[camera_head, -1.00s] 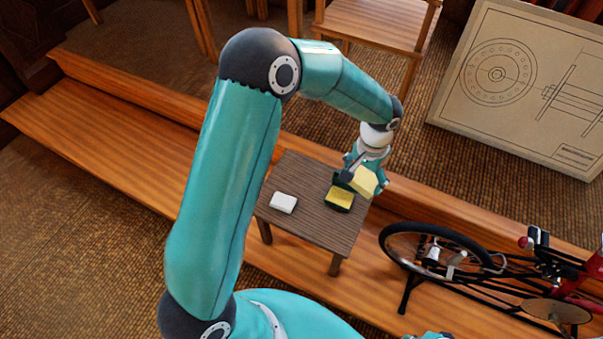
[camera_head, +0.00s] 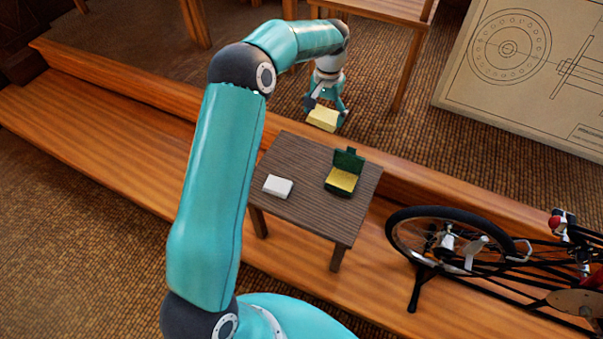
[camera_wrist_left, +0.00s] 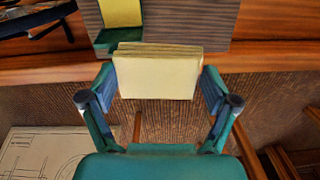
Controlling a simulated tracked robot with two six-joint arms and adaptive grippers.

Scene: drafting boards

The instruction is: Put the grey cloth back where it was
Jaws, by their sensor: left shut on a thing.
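My left gripper (camera_head: 326,103) is shut on a pale yellow layered block (camera_head: 321,119). It holds the block in the air beyond the table's far edge. In the left wrist view the block (camera_wrist_left: 157,75) sits between the two fingers. An open green box (camera_head: 347,166) with a yellow inside stands on the right part of the small wooden table (camera_head: 310,211). A small whitish-grey folded pad (camera_head: 278,187) lies on the table's left part, apart from the box; I cannot tell whether it is the grey cloth. My right gripper is out of view.
A wooden step (camera_head: 110,135) runs behind and under the table. A chair (camera_head: 385,12) is at the back, and a large drawing board (camera_head: 540,75) leans at the back right. The table's front is clear.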

